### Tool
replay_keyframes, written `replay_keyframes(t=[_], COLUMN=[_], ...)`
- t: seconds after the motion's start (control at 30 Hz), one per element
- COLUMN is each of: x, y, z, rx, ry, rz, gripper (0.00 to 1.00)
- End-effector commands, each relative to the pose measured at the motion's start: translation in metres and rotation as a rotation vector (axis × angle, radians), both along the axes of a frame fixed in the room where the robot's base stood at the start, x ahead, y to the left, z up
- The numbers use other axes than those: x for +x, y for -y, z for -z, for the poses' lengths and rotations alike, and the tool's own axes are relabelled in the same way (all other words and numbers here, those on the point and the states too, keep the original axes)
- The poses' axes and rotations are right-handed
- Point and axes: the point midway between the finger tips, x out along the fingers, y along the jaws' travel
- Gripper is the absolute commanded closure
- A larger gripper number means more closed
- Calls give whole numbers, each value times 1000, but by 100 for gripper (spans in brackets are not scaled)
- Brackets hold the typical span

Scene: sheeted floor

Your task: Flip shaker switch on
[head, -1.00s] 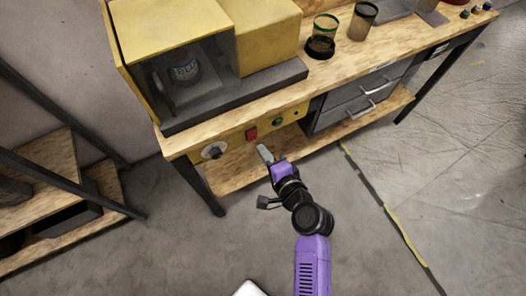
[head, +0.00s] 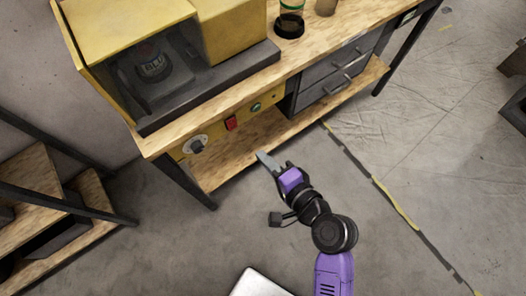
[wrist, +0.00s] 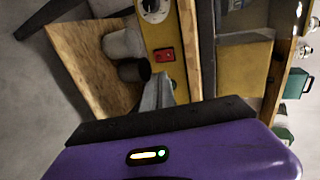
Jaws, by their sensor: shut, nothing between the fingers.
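The shaker (head: 150,95) is a yellow machine with a dark front opening on the wooden bench. A bottle (head: 151,66) stands inside it. On the yellow panel under the bench top is a red switch (head: 231,124), which also shows in the wrist view (wrist: 164,55). I cannot tell its on or off position. My purple gripper (head: 263,157) is shut and empty, in front of and below the panel, apart from the switch. In the wrist view its grey fingers (wrist: 158,92) point towards the panel, just below the red switch in the picture.
A dial (head: 196,146) and a green button (head: 255,107) flank the switch. Grey drawers (head: 335,80) are to the right. A rack (head: 50,205) stands left.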

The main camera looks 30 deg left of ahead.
Motion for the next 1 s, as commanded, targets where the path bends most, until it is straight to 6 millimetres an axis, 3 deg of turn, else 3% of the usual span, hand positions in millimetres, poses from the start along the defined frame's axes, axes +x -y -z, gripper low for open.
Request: replay_keyframes(t=[0.23,0.47,0.57,0.7,1.0], x=[0,0,-1,-2,-3], y=[1,7,9,10,11], z=[6,46,62,68,63], rx=[-1,34,136,306,614], ry=[-1,-46,-192,-457,-999], rz=[2,28,88,179,318], gripper=[100,100,100,100,100])
